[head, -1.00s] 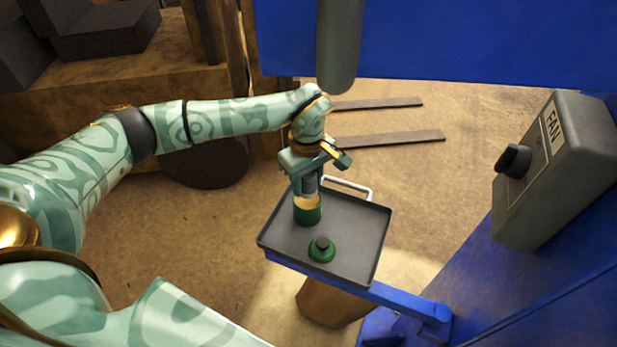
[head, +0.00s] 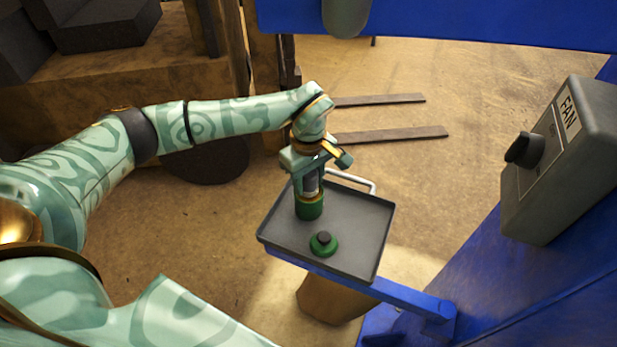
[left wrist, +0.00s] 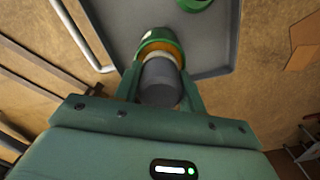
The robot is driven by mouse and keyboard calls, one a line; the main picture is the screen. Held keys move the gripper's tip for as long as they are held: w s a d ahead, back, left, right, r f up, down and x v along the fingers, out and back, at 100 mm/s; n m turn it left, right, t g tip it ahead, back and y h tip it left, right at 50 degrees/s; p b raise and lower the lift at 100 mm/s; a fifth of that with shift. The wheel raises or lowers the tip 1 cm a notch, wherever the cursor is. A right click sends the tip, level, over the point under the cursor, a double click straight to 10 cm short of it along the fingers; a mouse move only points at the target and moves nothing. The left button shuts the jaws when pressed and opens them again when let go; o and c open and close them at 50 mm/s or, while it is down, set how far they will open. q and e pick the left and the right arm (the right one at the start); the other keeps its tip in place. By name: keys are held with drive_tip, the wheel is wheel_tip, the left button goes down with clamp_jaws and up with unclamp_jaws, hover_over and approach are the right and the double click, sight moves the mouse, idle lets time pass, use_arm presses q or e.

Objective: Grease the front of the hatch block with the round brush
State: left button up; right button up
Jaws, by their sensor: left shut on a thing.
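My left gripper (head: 310,192) is shut on the round brush, whose dark grey handle (left wrist: 161,84) shows between the fingers in the left wrist view. The brush points down at the green grease pot (head: 309,210), and its lower end seems to be in the pot's mouth. In the left wrist view the pot (left wrist: 158,38) shows orange grease around a pale part of the brush. The bristles are hidden. The pot stands on the grey tray (head: 358,225). I cannot make out the hatch block. My right gripper is not in view.
A green lid with a dark knob (head: 323,243) lies on the tray near the pot. A blue arm (head: 400,302) runs under the tray. A grey FAN box (head: 555,160) with a black knob stands at right. A blue beam (head: 450,22) crosses the top.

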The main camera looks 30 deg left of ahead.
use_arm(q)
drive_tip(key=shift+f, duration=0.5)
drive_tip(key=shift+s, duration=0.1)
idle(1.4)
wheel_tip(320, 180, up, 7)
drive_tip(key=p, duration=0.6)
idle(0.4)
idle(0.4)
